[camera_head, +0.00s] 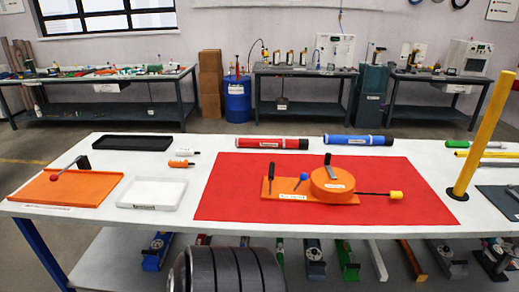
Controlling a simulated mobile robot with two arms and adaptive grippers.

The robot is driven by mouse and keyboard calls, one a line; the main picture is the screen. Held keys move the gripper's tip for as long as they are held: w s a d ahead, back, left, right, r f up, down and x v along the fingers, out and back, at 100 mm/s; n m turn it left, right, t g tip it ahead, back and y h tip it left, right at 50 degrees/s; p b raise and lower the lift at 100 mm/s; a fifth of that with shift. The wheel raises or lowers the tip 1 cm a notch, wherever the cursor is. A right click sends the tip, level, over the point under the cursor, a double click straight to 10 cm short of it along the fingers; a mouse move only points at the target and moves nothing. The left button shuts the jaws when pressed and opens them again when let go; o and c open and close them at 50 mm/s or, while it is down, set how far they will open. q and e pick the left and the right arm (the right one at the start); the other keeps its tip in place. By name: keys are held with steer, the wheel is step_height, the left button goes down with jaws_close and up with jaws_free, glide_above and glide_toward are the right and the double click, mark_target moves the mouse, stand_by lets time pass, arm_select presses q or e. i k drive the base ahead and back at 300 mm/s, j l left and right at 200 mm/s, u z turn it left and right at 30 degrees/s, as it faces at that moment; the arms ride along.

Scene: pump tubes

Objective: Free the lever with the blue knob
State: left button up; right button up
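The blue knob (303,176) is a small ball just left of a round orange housing (333,183). Its lever is too small to make out clearly, and I cannot tell what holds it. The housing sits on an orange base plate (284,188) on a red mat (250,208). A dark upright piece (271,172) stands at the plate's left end. A dark piece (327,159) stands on top of the housing. A black rod with a yellow knob (396,195) sticks out to the right. Neither of my grippers is in view.
A red tube (270,142) and a blue tube (358,139) lie behind the mat. A yellow post (482,140) stands at right. Left are an orange tray (85,198) with a red-knobbed lever, a white tray (150,207) and a black tray (132,136). The mat's front is clear.

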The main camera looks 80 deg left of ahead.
mark_target(303, 176)
steer(key=u, duration=2.05)
steer(key=i+l+z, duration=0.15)
steer(key=k+j, duration=0.05)
